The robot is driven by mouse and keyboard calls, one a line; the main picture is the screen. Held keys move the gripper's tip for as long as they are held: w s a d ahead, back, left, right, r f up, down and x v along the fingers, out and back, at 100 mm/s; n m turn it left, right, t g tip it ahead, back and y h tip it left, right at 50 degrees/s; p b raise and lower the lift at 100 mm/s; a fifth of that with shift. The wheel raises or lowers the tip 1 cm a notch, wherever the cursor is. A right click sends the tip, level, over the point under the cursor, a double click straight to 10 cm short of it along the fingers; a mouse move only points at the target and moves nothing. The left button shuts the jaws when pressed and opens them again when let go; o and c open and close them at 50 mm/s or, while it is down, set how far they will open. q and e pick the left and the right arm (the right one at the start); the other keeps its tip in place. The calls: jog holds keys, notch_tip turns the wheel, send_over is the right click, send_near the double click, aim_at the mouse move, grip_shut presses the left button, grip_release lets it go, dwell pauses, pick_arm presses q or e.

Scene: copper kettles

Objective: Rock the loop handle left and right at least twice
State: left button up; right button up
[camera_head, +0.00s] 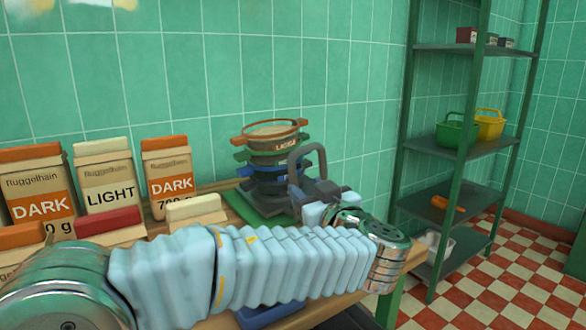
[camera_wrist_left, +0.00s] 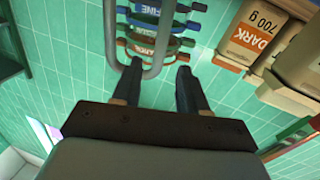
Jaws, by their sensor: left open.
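The grey loop handle (camera_head: 308,150) arches up in front of the stacked rings at the back of the table. In the left wrist view the loop handle (camera_wrist_left: 151,74) shows as a U, its curved end close to the fingers. My left gripper (camera_head: 310,191) is at the loop in the head view, its dark fingers partly overlapping it. In the left wrist view my left gripper (camera_wrist_left: 157,82) is open, with one side of the loop seen between its two fingers. I cannot tell whether the fingers touch it. My right gripper is not in view.
The stack of coloured rings (camera_head: 268,150) stands on a green mat (camera_head: 240,206). Several coffee bags (camera_head: 105,180) stand at the left, behind my left arm. A green metal shelf (camera_head: 455,144) with baskets is at the right. The tiled wall is close behind.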

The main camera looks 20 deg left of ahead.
aim_at(295, 178)
pick_arm(q)
jog(key=p+x, duration=0.2)
jog(key=x, duration=0.6)
jog(key=shift+w+a, duration=0.2)
jog(key=shift+w, duration=0.05)
grip_shut()
